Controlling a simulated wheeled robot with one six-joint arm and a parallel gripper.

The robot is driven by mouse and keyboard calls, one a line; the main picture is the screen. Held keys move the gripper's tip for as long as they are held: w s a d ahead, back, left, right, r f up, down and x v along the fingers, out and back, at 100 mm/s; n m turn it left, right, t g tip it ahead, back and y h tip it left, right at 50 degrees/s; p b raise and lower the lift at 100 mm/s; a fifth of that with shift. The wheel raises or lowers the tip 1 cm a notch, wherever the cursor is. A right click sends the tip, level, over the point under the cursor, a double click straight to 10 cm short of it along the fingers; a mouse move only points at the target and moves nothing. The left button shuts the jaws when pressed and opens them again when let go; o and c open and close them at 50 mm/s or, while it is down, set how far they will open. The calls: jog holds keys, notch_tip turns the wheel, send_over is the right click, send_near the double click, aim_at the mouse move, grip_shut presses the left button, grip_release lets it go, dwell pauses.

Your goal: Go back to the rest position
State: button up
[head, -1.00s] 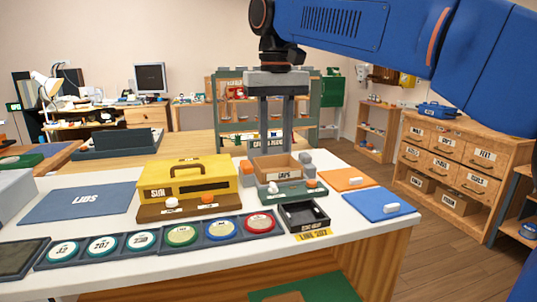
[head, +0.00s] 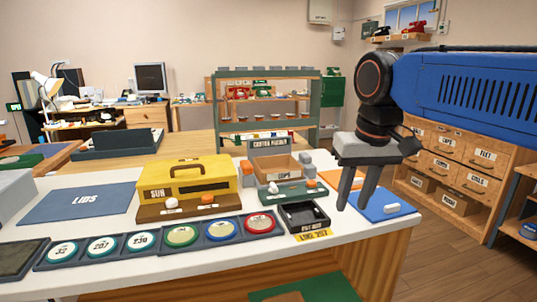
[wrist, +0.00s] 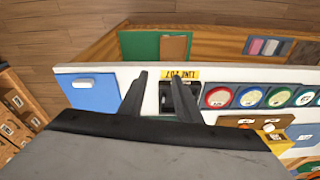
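My gripper (head: 358,190) is open and empty in the head view, its two grey fingers pointing down above the right end of the white worktable (head: 85,273). It is near the blue mat (head: 385,205) and hides much of the orange mat behind it. In the wrist view the gripper's dark fingers (wrist: 160,98) stand apart with nothing between them. The black tray (head: 304,217) with the yellow "LINE 207" label is just left of the fingers in the head view.
A yellow "SUN" box (head: 187,178) stands mid-table. Several round dials (head: 181,235) lie in a row of trays along the front. A blue "LIDS" mat (head: 80,204) is at left. A wooden drawer cabinet (head: 455,165) stands on the floor at right.

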jog(key=s+d+f+t, duration=0.1)
jog(key=s+d+f, duration=0.4)
jog(key=f, duration=0.4)
jog(key=s+d+f+m+t, duration=0.1)
jog(key=s+d+f, duration=0.5)
jog(key=s+f, duration=0.2)
notch_tip(320, 180, down, 2)
jog(key=shift+f+m+t+h, duration=0.15)
jog(key=shift+m+t+h, duration=0.15)
jog(key=shift+s+a, duration=0.1)
jog(key=shift+a, duration=0.1)
